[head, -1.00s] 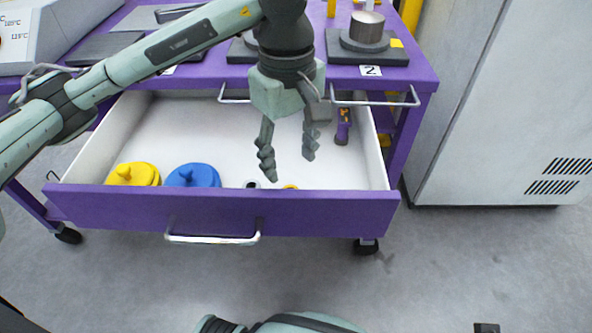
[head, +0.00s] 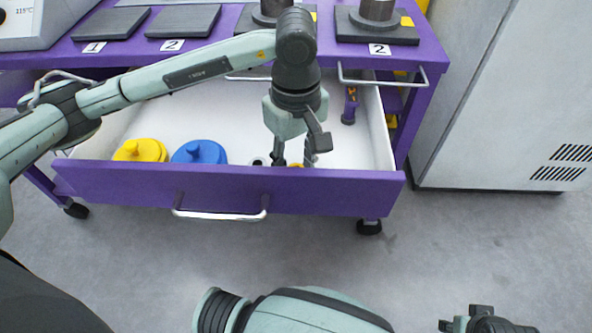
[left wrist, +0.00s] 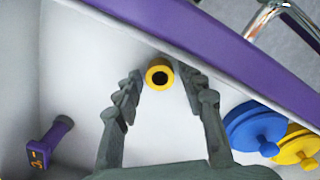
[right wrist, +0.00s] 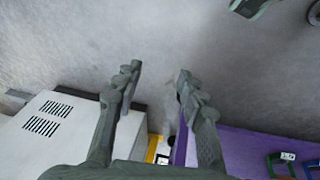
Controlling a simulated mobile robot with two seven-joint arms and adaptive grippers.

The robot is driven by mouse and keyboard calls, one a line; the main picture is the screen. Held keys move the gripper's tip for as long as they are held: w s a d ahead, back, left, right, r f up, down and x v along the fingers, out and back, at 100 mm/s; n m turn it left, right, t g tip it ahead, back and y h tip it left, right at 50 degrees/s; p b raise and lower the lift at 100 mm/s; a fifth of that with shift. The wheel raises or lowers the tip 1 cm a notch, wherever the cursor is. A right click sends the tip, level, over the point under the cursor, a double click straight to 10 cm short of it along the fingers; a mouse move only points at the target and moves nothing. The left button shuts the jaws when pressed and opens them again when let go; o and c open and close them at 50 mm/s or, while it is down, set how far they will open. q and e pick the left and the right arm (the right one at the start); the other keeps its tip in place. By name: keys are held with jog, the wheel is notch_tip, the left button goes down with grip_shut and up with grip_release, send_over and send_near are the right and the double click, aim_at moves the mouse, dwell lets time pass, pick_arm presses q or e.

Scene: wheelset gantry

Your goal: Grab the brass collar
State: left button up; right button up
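The brass collar, a small yellow ring with a dark hole (left wrist: 160,74), lies in the white drawer close to its front wall. In the head view it is mostly hidden behind the drawer front and my gripper. My left gripper (head: 295,160) points down into the drawer. In the left wrist view its open fingers (left wrist: 158,80) stand either side of the collar, with gaps visible. I cannot tell their exact height over it. My right gripper (right wrist: 158,72) is open and empty over the floor, away from the drawer; it shows at the lower right of the head view (head: 484,320).
The open drawer's purple front (head: 120,182) stands close to my left fingers. Yellow (head: 140,150) and blue (head: 199,151) knobbed lids lie to the left. A purple handheld tool (head: 350,104) lies at back right. A grey cabinet (head: 490,100) stands right of the cart.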

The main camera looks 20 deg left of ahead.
pick_arm(q)
grip_shut()
jog(key=shift+r, duration=0.15)
